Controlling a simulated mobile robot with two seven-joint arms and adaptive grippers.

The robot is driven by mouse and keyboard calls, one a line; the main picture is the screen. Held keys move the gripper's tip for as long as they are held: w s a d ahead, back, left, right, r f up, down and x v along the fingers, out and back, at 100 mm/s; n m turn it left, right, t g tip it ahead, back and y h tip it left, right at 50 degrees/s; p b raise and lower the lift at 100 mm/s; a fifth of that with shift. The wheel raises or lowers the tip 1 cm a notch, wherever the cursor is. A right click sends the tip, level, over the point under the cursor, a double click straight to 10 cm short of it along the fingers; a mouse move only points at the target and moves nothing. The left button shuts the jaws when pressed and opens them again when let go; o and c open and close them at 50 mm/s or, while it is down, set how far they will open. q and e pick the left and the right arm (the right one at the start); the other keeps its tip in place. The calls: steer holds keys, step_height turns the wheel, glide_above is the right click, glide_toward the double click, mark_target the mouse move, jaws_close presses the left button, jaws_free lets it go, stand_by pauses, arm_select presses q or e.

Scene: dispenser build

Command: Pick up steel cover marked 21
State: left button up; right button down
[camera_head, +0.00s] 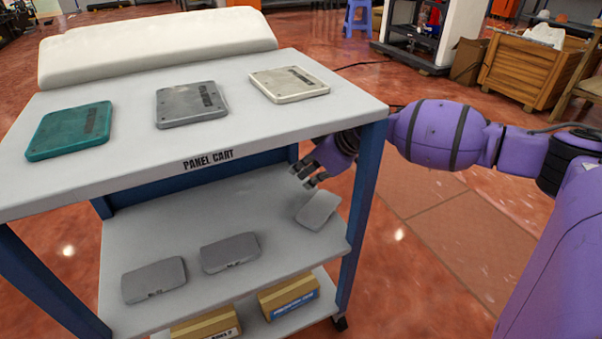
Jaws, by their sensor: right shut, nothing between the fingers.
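Three grey covers are on the middle shelf (200,215) of the cart: one at the left (154,280), one in the middle (230,252) and one at the right (318,210). The right one sits at an angle to the others. Small dark marks show on the front edges of the left and middle covers, but I cannot read a 21 on any. My right gripper (309,176) reaches in under the cart's top at the right, just above and behind the right cover. It is shut and empty, apart from the cover. My left gripper is not in view.
The cart top (130,85) carries a teal panel (70,131), a grey panel (190,104) and a cream panel (289,84). A blue post (362,215) stands right of the right cover. Cardboard boxes (289,297) sit on the bottom shelf. The back of the middle shelf is clear.

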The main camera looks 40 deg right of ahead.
mark_target(326, 192)
steer(key=shift+s+d, duration=0.4)
steer(key=shift+s, duration=0.45)
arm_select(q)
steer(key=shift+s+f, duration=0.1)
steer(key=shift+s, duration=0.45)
arm_select(e)
steer(key=shift+s, duration=0.1)
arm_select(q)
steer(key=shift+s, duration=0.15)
arm_select(e)
steer(key=s+p, duration=0.1)
steer(key=p, duration=0.1)
steer(key=d+p, duration=0.1)
steer(key=p, duration=0.1)
steer(key=s+p, duration=0.1)
steer(key=p, duration=0.1)
steer(key=shift+s+d+r, duration=0.3)
steer(key=shift+s, duration=0.05)
steer(key=shift+s+p, duration=0.25)
steer(key=shift+p, duration=0.15)
steer(key=shift+s+f, duration=0.2)
steer(key=shift+f, duration=0.05)
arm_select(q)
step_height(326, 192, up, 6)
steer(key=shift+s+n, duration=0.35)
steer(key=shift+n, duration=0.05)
arm_select(e)
steer(key=shift+f, duration=0.15)
